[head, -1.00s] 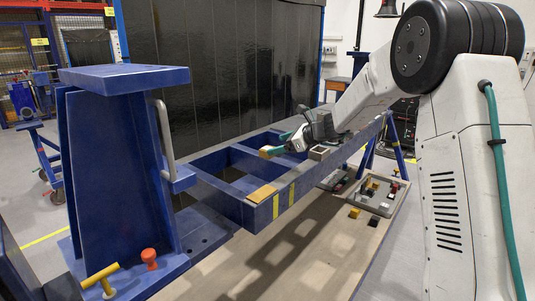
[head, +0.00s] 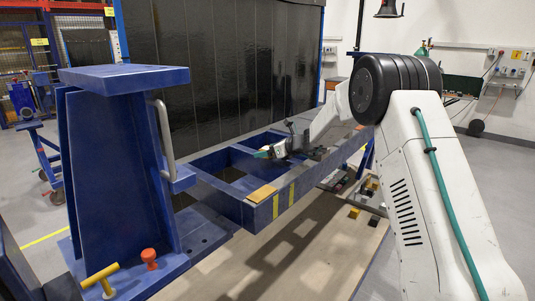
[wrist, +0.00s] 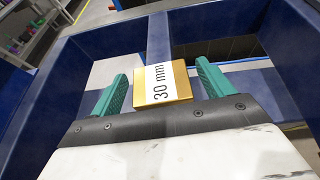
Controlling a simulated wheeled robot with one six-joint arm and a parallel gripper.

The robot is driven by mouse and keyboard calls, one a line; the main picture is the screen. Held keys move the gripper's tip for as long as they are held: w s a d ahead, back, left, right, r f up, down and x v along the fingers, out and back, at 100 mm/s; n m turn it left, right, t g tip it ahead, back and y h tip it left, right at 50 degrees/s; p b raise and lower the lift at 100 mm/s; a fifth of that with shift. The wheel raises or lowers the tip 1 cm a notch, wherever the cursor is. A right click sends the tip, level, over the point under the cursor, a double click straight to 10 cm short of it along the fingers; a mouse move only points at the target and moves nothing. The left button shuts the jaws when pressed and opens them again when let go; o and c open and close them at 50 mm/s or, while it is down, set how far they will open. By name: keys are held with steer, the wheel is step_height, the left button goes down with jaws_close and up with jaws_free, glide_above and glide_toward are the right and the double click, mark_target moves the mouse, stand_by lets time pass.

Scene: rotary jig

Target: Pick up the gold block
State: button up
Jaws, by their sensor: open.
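The gold block (wrist: 176,85) carries a white "30 mm" label and shows in the middle of the wrist view. My gripper (wrist: 164,84) is open, with one green finger on each side of the block. Narrow gaps seem to show between the fingers and the block. I cannot tell what the block rests on. In the head view my gripper (head: 263,153) is over the far part of the blue frame, and the block is hard to make out there.
The blue frame (head: 228,203) has open bays and beams around my gripper. A flat tan piece (head: 262,193) lies on its near corner. A tall blue stand (head: 120,165) is at the left. Small blocks (head: 354,213) lie below the frame at the right.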

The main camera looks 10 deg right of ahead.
steer(key=c, duration=1.3)
steer(key=shift+r, duration=0.1)
steer(key=c, duration=0.3)
